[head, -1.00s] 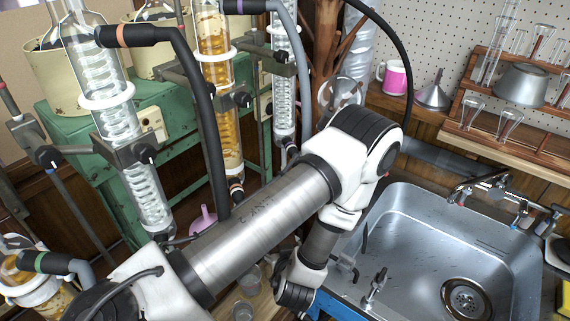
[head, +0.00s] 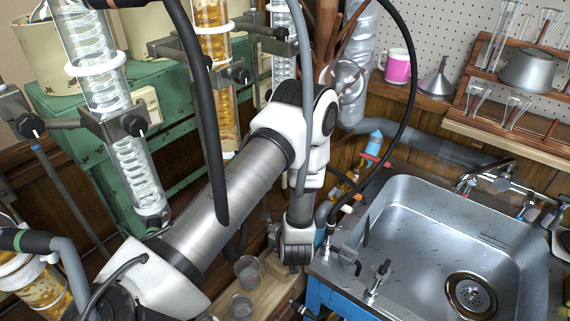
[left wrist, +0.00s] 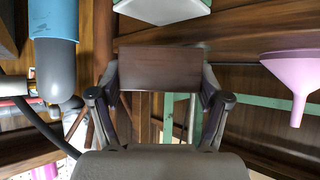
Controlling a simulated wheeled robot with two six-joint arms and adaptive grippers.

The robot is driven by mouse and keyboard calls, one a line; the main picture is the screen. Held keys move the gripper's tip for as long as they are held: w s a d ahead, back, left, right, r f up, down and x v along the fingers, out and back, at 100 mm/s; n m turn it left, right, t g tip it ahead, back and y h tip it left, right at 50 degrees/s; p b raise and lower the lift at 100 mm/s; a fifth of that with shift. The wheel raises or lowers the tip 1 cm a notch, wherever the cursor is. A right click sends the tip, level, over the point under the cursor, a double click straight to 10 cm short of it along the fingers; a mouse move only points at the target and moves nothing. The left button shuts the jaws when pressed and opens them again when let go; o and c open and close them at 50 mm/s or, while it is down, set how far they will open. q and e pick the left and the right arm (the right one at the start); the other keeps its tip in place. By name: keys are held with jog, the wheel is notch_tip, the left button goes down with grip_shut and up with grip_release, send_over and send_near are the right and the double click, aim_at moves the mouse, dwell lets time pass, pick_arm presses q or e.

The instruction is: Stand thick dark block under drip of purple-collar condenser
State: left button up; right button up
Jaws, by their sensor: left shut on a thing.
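The thick dark block (left wrist: 160,69) is a dark brown slab, held between the two fingers of my left gripper (left wrist: 158,82) in the left wrist view. In the head view my left forearm reaches across from the lower left, and its wrist hangs down beside the sink; the gripper and block are hidden there. An amber-filled condenser (head: 215,75) stands behind the arm, and a clear coil condenser (head: 283,50) stands to its right. The purple collar is outside the head view now. The amber condenser's lower end is near my forearm. My right gripper is not shown.
Glass beakers (head: 248,272) stand on a wooden surface below my arm. A steel sink (head: 430,210) is at right. Hoses hang around my arm. A pink funnel (left wrist: 295,75) and a blue, dark-tipped object (left wrist: 54,50) flank the block in the left wrist view.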

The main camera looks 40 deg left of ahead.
pick_arm(q)
jog(key=shift+f, duration=0.2)
jog(key=shift+f+b, duration=0.35)
jog(key=shift+f, duration=0.05)
jog(key=o, duration=1.3)
jog(key=shift+c, duration=0.2)
